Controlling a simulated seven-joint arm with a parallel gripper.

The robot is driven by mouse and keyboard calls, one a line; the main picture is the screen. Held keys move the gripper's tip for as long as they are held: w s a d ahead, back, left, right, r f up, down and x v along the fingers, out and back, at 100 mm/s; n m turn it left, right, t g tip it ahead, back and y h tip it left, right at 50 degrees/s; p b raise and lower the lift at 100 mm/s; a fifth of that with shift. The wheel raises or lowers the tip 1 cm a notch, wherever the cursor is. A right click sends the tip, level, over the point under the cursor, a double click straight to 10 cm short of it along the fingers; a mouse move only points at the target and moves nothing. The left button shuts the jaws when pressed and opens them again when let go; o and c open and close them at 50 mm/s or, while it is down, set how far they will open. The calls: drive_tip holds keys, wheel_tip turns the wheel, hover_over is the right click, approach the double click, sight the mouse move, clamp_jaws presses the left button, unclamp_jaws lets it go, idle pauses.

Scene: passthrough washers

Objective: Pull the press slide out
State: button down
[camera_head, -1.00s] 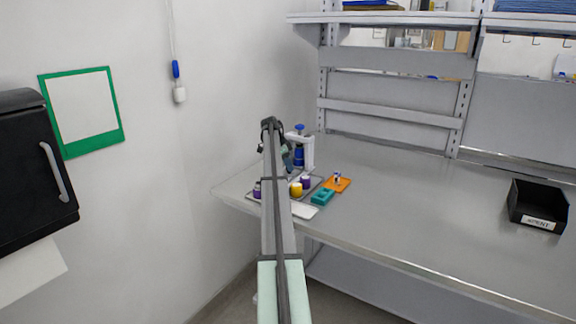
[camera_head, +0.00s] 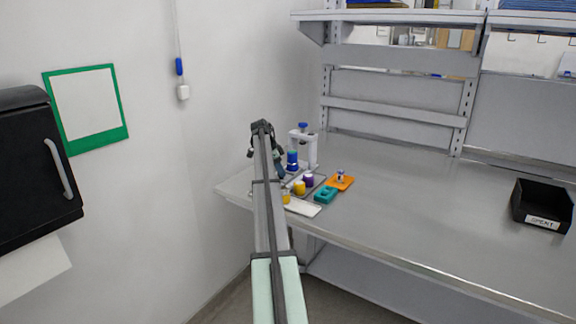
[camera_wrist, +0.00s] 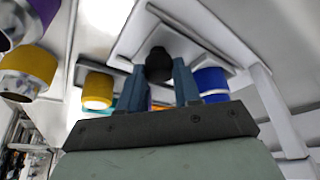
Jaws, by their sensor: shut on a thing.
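The press (camera_head: 311,150) is a white stand with a blue top knob, at the back left of the bench. A blue-capped piece (camera_head: 292,158) stands beside its frame, on the left. In the wrist view a pale plate (camera_wrist: 205,38), apparently the press slide, has a dark round knob (camera_wrist: 159,66). My gripper (camera_wrist: 160,82) has its two blue-grey fingers on either side of this knob and is shut on it. The blue-capped piece (camera_wrist: 211,80) is just right of the fingers there.
Yellow and purple capped pieces (camera_head: 299,188) stand on a tray in front of the press. A teal block (camera_head: 325,194), an orange plate (camera_head: 343,183) and a white plate (camera_head: 302,208) lie nearby. A black bin (camera_head: 541,206) is far right; the bench between is clear.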

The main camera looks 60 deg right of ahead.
drive_tip(key=shift+a, duration=1.35)
drive_tip(key=c, duration=0.8)
unclamp_jaws()
drive_tip(key=v, duration=1.3)
drive_tip(key=shift+w+a+r, duration=0.1)
drive_tip(key=shift+w+r, duration=0.05)
drive_tip(key=shift+r, duration=0.2)
